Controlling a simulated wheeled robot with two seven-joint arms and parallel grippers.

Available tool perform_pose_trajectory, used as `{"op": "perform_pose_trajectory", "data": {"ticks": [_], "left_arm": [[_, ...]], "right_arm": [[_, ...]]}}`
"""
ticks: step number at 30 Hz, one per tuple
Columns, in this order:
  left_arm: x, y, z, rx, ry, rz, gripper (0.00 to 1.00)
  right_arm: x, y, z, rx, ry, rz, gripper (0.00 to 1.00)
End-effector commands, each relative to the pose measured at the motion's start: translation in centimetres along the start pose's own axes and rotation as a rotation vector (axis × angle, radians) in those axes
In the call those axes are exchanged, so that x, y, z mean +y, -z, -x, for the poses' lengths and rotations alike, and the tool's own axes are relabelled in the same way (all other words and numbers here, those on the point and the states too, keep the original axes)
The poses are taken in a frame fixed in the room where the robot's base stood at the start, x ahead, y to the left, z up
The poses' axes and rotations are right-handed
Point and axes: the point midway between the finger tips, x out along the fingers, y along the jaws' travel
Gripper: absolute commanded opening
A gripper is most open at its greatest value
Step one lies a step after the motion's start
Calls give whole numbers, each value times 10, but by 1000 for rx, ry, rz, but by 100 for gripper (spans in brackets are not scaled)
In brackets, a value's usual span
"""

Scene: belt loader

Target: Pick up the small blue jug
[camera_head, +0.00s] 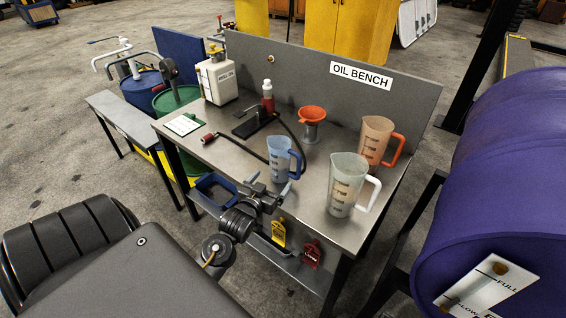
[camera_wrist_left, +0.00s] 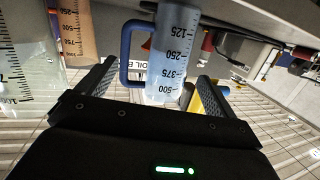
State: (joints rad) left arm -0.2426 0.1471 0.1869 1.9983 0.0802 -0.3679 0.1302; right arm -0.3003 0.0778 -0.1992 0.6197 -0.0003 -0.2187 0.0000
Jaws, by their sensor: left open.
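The small blue jug (camera_head: 280,158) stands upright near the front edge of the oil bench (camera_head: 235,151). It is clear pale blue with a blue handle on its right side. My left gripper (camera_head: 268,184) is open and empty at the bench's front edge, just in front of the jug. In the left wrist view, which is upside down, the jug (camera_wrist_left: 166,55) shows ahead, between the two open fingers (camera_wrist_left: 155,82), with its handle toward the left finger. I cannot tell whether the fingertips reach past its near wall. My right gripper is out of view.
A larger clear jug with a white handle (camera_head: 346,183) and an orange jug (camera_head: 376,139) stand to the right. A red funnel (camera_head: 312,115), a hose pump (camera_head: 257,122) and a white canister (camera_head: 217,79) are behind. A purple drum (camera_head: 505,190) fills the right side.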

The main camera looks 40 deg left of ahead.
Motion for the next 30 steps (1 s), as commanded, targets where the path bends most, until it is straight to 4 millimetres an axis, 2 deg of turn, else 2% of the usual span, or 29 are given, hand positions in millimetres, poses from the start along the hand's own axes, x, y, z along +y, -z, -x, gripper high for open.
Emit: {"op": "perform_pose_trajectory", "data": {"ticks": [6,11,21,30], "left_arm": [[-19,22,-15,130,34,16,93],[-21,24,-18,142,36,17,93],[-22,31,-65,140,36,17,93],[-22,34,-76,139,36,17,93]], "right_arm": [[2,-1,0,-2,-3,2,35],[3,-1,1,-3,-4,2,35],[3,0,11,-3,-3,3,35],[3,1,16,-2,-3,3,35]]}}
